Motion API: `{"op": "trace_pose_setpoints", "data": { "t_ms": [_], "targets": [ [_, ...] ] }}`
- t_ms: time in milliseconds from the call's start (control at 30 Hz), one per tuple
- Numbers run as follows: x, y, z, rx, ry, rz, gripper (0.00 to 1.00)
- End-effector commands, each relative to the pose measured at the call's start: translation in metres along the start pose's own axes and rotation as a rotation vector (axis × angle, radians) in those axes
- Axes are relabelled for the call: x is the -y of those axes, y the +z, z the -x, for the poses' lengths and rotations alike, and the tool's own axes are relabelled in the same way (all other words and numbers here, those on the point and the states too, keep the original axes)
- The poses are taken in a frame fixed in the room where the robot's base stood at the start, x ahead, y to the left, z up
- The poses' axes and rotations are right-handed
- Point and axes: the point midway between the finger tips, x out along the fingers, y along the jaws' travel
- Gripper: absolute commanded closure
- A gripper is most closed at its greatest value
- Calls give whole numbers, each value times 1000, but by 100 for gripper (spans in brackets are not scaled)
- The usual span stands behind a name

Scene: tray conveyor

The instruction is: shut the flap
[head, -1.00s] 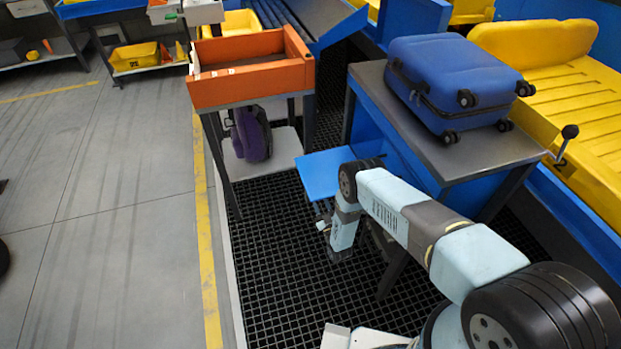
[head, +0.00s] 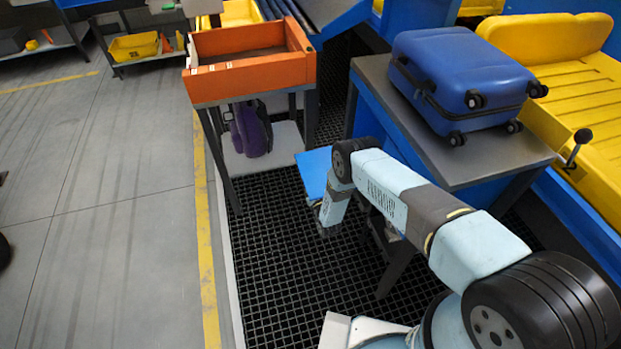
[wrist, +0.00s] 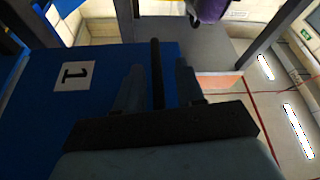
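The flap (head: 312,172) is a flat blue panel. In the head view it sticks out, open, from the side of the grey-topped blue stand (head: 377,98), partly hidden behind my arm. In the wrist view a blue surface (wrist: 100,50) bears a white label with a black 1. A dark bar (wrist: 157,75) stands out between the fingers of my gripper (wrist: 157,88), with gaps on both sides. The fingers are apart. In the head view the fingertips are hidden; my wrist is low, beside the flap. Contact with the flap cannot be told.
A blue suitcase (head: 460,80) lies on the stand's top. An orange tray (head: 250,78) sits on a frame to the left, with a purple bag (head: 250,128) below. Yellow conveyor trays (head: 590,90) are at the right. The black grating (head: 270,270) is clear.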

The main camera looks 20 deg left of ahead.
Motion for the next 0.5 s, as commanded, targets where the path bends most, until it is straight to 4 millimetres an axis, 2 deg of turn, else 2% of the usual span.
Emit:
{"op": "trace_pose_setpoints", "data": {
  "t_ms": [67, 433, 500],
  "targets": [
    [-1, 0, 0, 0, 2, 1, 64],
    [-4, 1, 0, 1, 4, 1, 99],
    [-4, 1, 0, 1, 4, 1, 100]
  ]
}}
